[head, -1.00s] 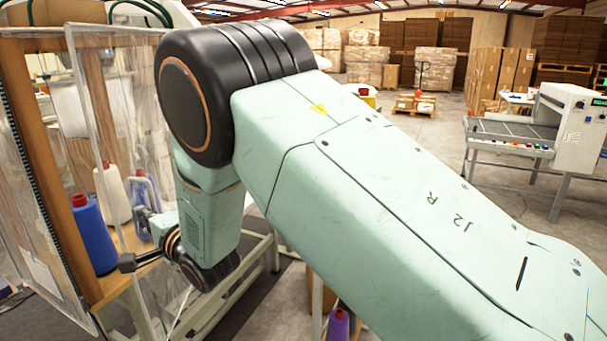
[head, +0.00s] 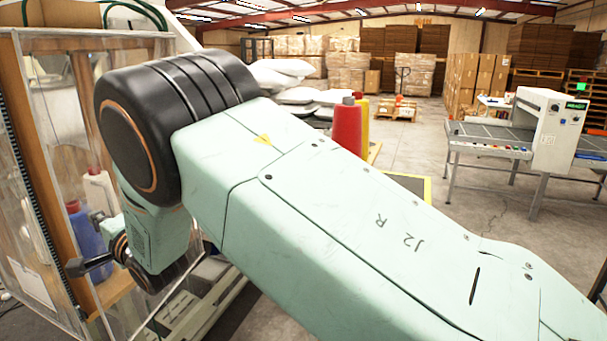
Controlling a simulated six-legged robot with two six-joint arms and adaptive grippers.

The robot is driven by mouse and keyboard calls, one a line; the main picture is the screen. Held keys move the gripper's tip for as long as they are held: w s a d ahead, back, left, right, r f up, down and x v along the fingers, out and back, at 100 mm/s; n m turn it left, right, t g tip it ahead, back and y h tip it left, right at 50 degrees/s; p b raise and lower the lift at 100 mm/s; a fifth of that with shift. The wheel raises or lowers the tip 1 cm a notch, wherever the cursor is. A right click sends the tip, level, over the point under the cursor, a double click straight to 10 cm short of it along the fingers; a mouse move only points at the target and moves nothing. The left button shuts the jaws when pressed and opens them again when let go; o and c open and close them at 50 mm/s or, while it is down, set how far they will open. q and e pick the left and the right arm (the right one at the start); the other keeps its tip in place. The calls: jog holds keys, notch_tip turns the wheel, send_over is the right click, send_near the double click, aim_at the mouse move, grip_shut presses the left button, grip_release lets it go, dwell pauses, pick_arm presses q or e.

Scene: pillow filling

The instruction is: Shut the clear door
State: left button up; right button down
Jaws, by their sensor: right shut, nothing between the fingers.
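The clear door is a transparent panel (head: 55,150) at the left of the head view, in front of a wood-framed cabinet (head: 50,190). I cannot tell whether the door sits flush with the frame. My right arm crosses the view from the lower right and bends down at the left. My right gripper (head: 82,266) is small, dark and shut with nothing in it. It is at the cabinet front, close to the clear panel; I cannot tell whether it touches. My left gripper is out of view.
A machine table (head: 490,135) stands at right. Open floor lies between.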

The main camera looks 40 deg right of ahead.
jog(key=d+v, duration=0.2)
jog(key=v, duration=1)
jog(key=shift+m, duration=0.3)
dwell(0.3)
